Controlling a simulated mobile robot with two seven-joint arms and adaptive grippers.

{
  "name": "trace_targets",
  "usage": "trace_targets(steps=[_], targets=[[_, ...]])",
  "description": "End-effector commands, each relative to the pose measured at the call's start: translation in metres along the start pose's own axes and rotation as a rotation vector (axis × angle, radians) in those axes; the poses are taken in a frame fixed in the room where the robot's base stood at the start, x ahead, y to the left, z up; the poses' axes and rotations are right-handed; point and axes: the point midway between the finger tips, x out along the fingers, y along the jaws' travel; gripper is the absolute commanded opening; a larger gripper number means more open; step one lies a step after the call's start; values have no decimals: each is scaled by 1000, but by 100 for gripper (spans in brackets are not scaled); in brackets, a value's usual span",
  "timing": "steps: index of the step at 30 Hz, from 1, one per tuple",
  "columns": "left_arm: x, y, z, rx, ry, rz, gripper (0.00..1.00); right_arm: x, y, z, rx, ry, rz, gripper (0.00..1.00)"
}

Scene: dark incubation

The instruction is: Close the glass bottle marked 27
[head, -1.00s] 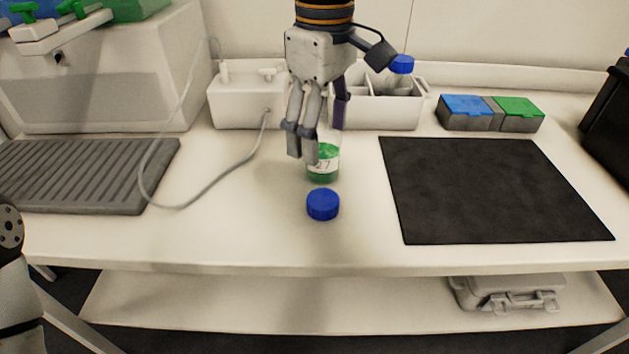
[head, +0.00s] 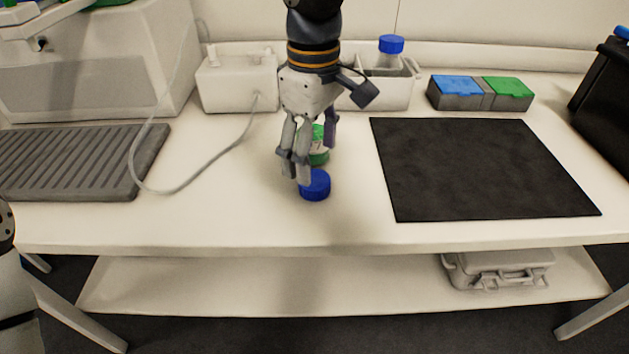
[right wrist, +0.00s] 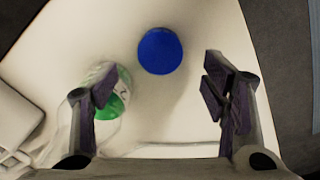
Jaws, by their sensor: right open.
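The glass bottle (head: 319,156) with green contents and a green-and-white label stands on the bench, partly hidden behind my right gripper (head: 314,166) in the head view. The bottle also shows in the right wrist view (right wrist: 118,100), behind the left finger; its number cannot be read now. A blue cap (head: 315,186) lies on the bench in front of the bottle, apart from it. In the right wrist view the cap (right wrist: 160,51) shows ahead of the gap between the fingers. My right gripper is open and empty, pointing down above the bench. My left gripper is not in view.
A black mat (head: 478,168) lies to the right and a grey ribbed plate (head: 75,160) to the left. A white rack (head: 391,95) with a blue-capped bottle (head: 390,52) stands behind. A cable (head: 207,165) curves across the bench at left.

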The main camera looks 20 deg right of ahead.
Motion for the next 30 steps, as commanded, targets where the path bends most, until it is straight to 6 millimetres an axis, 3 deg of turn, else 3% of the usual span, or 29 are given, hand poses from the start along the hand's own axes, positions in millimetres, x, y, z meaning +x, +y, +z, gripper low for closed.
trace_targets(steps=[10, 22, 27, 30], targets=[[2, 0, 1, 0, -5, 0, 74, 47, -1, 2, 0, -1, -1, 68], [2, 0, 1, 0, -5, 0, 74, 51, 0, 2, 0, 1, 1, 68], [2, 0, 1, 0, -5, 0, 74, 51, 0, 2, 0, 1, 1, 29], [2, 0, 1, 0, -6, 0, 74, 51, 0, 2, 0, 1, 1, 29]])
